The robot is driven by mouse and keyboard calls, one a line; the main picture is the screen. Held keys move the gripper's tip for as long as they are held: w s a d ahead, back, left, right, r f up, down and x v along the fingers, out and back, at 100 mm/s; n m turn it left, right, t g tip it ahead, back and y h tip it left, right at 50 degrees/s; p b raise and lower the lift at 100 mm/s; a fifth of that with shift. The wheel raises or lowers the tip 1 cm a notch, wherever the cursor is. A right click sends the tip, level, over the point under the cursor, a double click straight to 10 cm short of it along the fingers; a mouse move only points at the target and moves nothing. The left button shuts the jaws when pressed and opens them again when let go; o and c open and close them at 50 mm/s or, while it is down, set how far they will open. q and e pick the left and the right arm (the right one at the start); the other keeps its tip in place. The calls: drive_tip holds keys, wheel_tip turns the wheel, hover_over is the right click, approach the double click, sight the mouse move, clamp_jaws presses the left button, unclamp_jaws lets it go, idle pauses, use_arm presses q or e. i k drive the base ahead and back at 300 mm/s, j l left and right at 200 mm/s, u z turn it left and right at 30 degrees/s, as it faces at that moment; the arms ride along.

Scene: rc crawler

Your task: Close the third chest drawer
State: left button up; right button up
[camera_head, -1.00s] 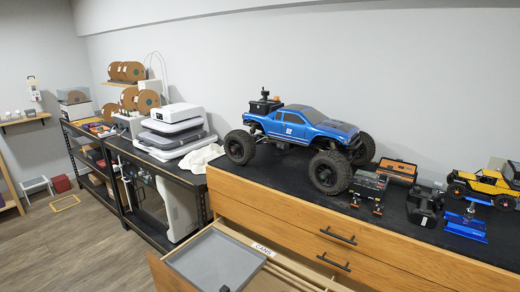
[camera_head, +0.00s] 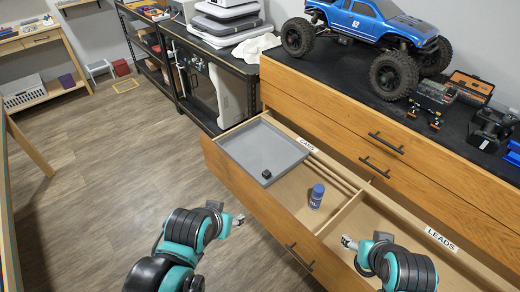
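The wooden chest has an open drawer (camera_head: 235,183), the third one down, pulled out toward me. Its front carries a dark bar handle (camera_head: 299,257). The two drawers above it look shut. My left gripper (camera_head: 239,219) is in front of the drawer's front panel, to the left of the handle and apart from it in the picture. My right gripper (camera_head: 347,242) appears over the drawer's front right part, to the right of the handle. Both grippers are small and seen from behind, so I cannot tell whether their fingers are open or shut.
The drawer holds a grey tray (camera_head: 255,140) with a small black object (camera_head: 266,174), and a blue-capped can (camera_head: 317,196). Labels read CANS and LEADS. A blue RC truck (camera_head: 372,22) stands on the chest top. The floor (camera_head: 120,165) to the left is clear.

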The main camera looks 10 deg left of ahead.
sight(356, 204)
drive_tip(key=k+l, duration=0.7)
drive_tip(key=l+u, duration=0.05)
drive_tip(key=l, duration=0.1)
